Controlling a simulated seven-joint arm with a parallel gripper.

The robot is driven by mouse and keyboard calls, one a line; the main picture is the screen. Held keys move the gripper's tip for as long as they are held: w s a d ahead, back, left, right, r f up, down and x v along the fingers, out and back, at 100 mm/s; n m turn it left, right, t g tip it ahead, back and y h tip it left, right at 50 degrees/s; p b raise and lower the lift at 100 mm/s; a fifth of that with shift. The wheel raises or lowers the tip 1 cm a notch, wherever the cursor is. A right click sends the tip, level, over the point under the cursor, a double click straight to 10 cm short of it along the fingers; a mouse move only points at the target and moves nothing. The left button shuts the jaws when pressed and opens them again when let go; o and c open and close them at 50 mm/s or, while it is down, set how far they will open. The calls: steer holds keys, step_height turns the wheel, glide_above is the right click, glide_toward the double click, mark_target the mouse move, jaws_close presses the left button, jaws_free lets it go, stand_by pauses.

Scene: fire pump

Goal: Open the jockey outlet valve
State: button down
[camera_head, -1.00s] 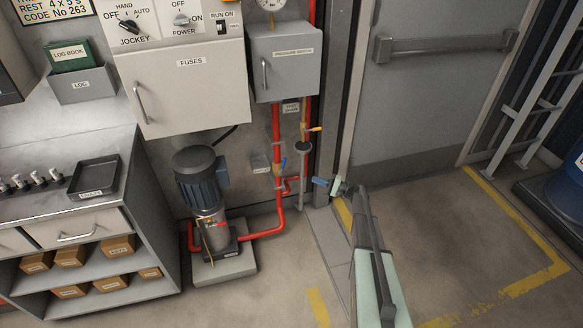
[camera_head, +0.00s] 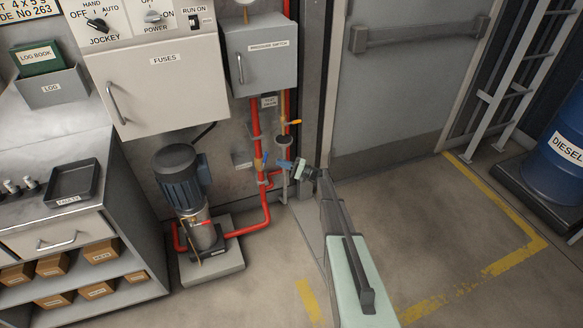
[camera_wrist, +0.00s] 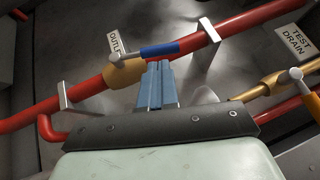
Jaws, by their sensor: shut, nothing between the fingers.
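The jockey outlet valve has a brass body (camera_wrist: 122,74) on a red pipe and a blue-sleeved lever (camera_wrist: 160,49). In the wrist view the lever points right, at a slight angle to the pipe. An OUTLET label (camera_wrist: 115,43) is behind it, partly hidden. My gripper (camera_wrist: 157,68) is shut and empty, its blue fingertips just below the lever's blue sleeve; I cannot tell if they touch. In the head view my gripper (camera_head: 284,165) is right of the valve (camera_head: 258,163), which shows small.
The TEST DRAIN label (camera_wrist: 300,42) and its brass valve (camera_wrist: 272,86) are close on the right. The jockey pump (camera_head: 183,185) stands left of the pipes. The fuses cabinet (camera_head: 160,85) and pressure switch box (camera_head: 260,55) hang above.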

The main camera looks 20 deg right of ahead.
steer(key=shift+x, duration=2.2)
steer(key=shift+a+r+n+g+h, duration=0.3)
steer(key=shift+a+n+g+h, duration=0.1)
steer(key=shift+a, duration=0.1)
steer(key=shift+a+r+n+g+h, duration=0.3)
steer(key=shift+a+n, duration=0.1)
steer(key=shift+a, duration=0.15)
steer(key=shift+d, duration=0.1)
steer(key=v, duration=1.4)
steer(key=shift+r, duration=0.35)
